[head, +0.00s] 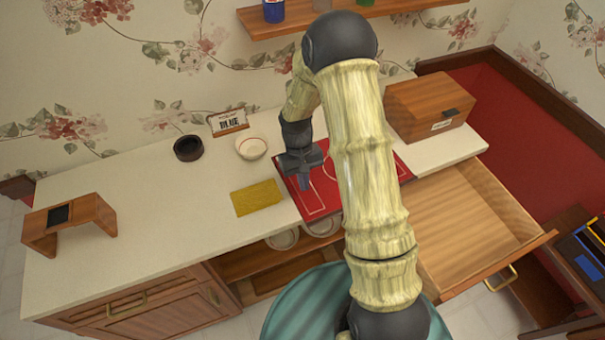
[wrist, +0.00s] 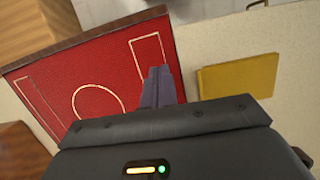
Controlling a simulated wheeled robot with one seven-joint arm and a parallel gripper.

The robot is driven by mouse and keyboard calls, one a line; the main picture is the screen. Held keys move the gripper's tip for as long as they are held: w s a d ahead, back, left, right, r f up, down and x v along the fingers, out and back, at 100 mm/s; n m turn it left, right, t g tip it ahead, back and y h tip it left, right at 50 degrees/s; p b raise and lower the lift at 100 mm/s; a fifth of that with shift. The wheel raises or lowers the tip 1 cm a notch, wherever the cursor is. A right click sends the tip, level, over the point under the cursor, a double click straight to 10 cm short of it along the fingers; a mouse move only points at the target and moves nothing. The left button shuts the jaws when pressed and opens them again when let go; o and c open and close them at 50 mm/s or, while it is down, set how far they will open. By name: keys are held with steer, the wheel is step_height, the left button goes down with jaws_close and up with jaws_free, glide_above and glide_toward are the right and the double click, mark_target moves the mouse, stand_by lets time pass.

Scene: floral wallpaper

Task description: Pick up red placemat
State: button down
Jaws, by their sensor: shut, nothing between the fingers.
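The red placemat (head: 318,203) lies flat on the pale counter in the head view, with thin white line markings. My arm hides its middle part. In the wrist view the red placemat (wrist: 85,85) fills the upper left, with a white circle and rectangles on it. My gripper (head: 304,184) points down over the left part of the placemat. In the wrist view my gripper (wrist: 158,72) has its fingers together and empty, over the placemat near its right end. I cannot tell whether the fingertips touch it.
A yellow cloth (head: 257,198) lies just left of the placemat. A white bowl (head: 250,148), a dark round dish (head: 188,148) and a small sign (head: 228,122) stand behind. A wooden box (head: 428,105) stands at right. An open drawer (head: 465,215) juts out at front right. The counter's left is mostly clear.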

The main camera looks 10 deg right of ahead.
steer(key=shift+v, duration=1.75)
steer(key=s+d+r+m+t, duration=0.1)
steer(key=s+r+t, duration=0.1)
steer(key=s+r, duration=0.4)
steer(key=s+d+r+m+t, duration=0.1)
steer(key=s+d+r+t, duration=0.1)
steer(key=s+r, duration=0.5)
steer(key=shift+s+d+t+y, duration=0.15)
steer(key=shift+d+t+y, duration=0.2)
steer(key=shift+t, duration=0.35)
